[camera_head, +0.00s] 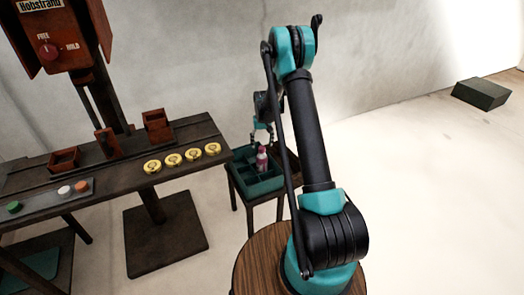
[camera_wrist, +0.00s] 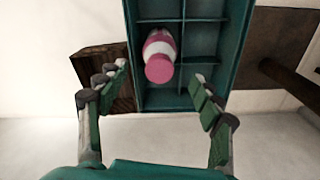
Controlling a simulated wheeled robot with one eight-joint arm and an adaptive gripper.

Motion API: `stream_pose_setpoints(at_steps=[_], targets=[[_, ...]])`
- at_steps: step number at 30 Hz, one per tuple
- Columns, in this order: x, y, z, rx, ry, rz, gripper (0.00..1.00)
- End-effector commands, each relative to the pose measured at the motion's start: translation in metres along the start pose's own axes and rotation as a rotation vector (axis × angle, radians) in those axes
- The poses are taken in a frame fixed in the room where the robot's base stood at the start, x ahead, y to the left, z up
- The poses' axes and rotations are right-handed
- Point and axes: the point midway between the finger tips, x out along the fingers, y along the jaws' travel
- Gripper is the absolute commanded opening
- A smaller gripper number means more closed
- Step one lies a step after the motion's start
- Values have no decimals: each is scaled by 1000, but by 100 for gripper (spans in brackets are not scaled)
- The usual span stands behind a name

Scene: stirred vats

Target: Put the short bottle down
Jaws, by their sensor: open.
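The short bottle (camera_wrist: 159,56) has a pink cap and a white and pink body. In the wrist view it stands in a left compartment of the teal divided crate (camera_wrist: 185,101). In the head view the bottle (camera_head: 262,159) shows in the crate (camera_head: 262,187) on a small dark stand. My gripper (camera_wrist: 161,82) is open, its fingers spread to either side of the bottle and apart from it. In the head view my gripper (camera_head: 262,135) is just above the bottle, partly hidden by my arm. The bottle's base is hidden inside the crate.
A dark wooden bench (camera_head: 120,165) stands left of the crate, with several yellow discs and small red-brown boxes (camera_head: 63,160) on it. A red panel (camera_head: 50,45) with a knob rises behind it. A dark green box (camera_head: 481,93) lies on the open floor at right.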

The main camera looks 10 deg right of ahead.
Motion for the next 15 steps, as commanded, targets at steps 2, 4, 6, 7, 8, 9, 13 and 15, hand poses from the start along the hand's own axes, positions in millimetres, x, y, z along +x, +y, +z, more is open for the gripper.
stream_pose_setpoints(at_steps=[2, 4, 6, 7, 8, 9, 13, 15], targets=[[-17, 0, 0, 0, 0, 0, 66], [-29, 0, 0, 0, 0, 0, 66], [-38, 0, 0, 0, 0, 0, 66], [-42, 0, 0, 0, 0, 0, 66], [-45, 0, 0, 0, 0, 0, 66], [-48, 0, 0, 0, 0, 0, 66], [-57, 0, 3, 1, 3, 0, 66], [-67, 1, 9, 2, 10, 0, 66]])
